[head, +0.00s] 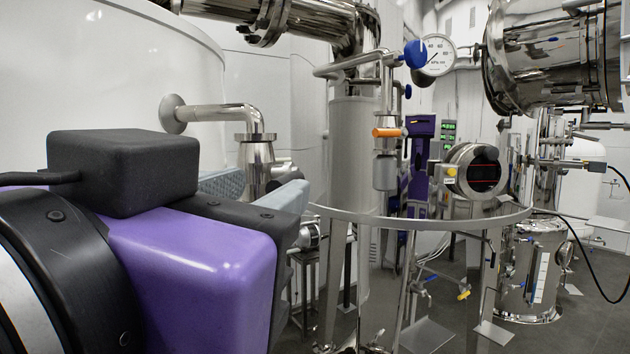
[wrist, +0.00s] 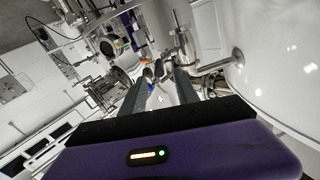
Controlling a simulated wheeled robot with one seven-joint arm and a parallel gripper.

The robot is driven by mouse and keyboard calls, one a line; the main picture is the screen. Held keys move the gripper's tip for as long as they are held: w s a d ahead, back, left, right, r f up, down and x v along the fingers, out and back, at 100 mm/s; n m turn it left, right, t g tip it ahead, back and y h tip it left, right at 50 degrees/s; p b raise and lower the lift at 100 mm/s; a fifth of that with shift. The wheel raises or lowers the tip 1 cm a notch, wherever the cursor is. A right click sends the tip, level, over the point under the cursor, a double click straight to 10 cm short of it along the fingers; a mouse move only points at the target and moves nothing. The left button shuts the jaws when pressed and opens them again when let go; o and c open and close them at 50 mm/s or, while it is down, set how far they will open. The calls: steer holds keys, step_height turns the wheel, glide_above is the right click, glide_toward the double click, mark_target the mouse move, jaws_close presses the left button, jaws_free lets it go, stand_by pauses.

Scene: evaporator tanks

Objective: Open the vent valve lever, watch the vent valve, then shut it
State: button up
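An orange lever (head: 388,132), which looks like the vent valve lever, lies roughly level across a thin upright steel pipe in the head view. A steel valve body (head: 386,172) hangs just below it. My gripper (head: 276,180) is at the left of the head view, its two grey fingers apart with nothing held between them. It is clear of the lever, to its left in the picture. In the wrist view the open fingers (wrist: 160,78) point towards the pipework. The lever is too small there to make out surely.
A pressure gauge (head: 435,55) and a blue round handle (head: 415,54) sit above the lever. A steel ring rail (head: 420,222) runs below it. A large white tank (head: 110,65) and an elbow pipe (head: 225,115) stand close by my gripper. A round sight glass (head: 480,170) is at the right.

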mark_target(295, 174)
steer(key=x, duration=0.2)
steer(key=p+x, duration=0.1)
steer(key=x, duration=0.2)
steer(key=p+x, duration=0.1)
steer(key=x, duration=0.2)
steer(key=shift+f, duration=0.3)
steer(key=shift+s, duration=0.1)
jaws_close()
steer(key=shift+d, duration=0.2)
stand_by(0.9)
